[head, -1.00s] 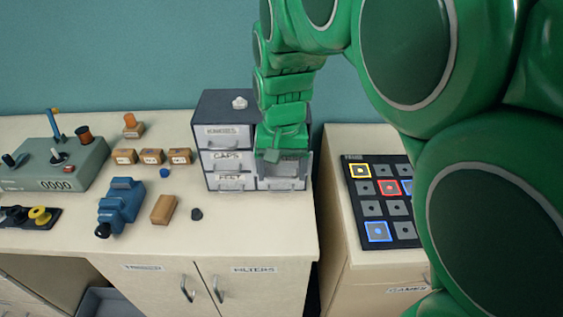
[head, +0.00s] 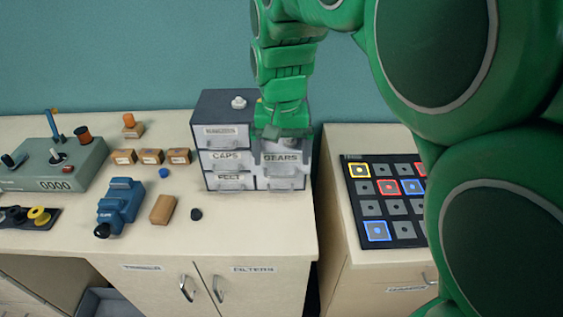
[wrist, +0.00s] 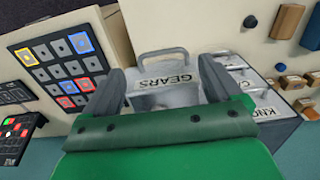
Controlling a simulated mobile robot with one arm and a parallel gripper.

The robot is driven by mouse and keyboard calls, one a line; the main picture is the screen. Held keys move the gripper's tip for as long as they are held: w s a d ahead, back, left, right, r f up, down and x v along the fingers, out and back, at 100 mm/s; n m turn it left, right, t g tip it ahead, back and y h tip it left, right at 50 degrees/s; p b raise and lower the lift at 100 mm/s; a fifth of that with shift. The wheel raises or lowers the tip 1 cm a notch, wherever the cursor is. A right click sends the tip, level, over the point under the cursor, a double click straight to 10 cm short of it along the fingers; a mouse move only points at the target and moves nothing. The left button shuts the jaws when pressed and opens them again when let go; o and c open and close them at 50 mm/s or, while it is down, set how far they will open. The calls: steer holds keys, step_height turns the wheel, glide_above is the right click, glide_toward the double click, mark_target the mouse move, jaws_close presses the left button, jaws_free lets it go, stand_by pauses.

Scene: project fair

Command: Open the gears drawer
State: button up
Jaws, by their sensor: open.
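My gripper (head: 282,149) is in front of the right column, at the height of the label. Its two fingers are apart and empty, one on each side of the label in the wrist view. The gripper hides the top right drawer. I cannot tell whether the fingers touch the drawer front.
The CAPS drawer (head: 226,155) is left of the gears drawer. A small white knob (head: 238,102) sits on the cabinet top. A black button panel (head: 386,203) lies on the right counter, across a gap. A blue device (head: 121,202) and several blocks are left.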

step_height(320, 180, up, 3)
steer(key=shift+r, duration=0.2)
steer(key=s+d+r+t, duration=0.1)
steer(key=s+d, duration=0.4)
steer(key=d, duration=0.6)
steer(key=s+d+f+g, duration=0.1)
steer(key=s+f, duration=0.3)
steer(key=s, duration=0.5)
steer(key=s+d+f+g, duration=0.1)
steer(key=s+d+f, duration=0.1)
steer(key=s+f, duration=0.3)
steer(key=s, duration=0.4)
steer(key=shift+s+d+f+g, duration=0.15)
steer(key=shift+f+g, duration=0.15)
steer(key=shift+g, duration=0.1)
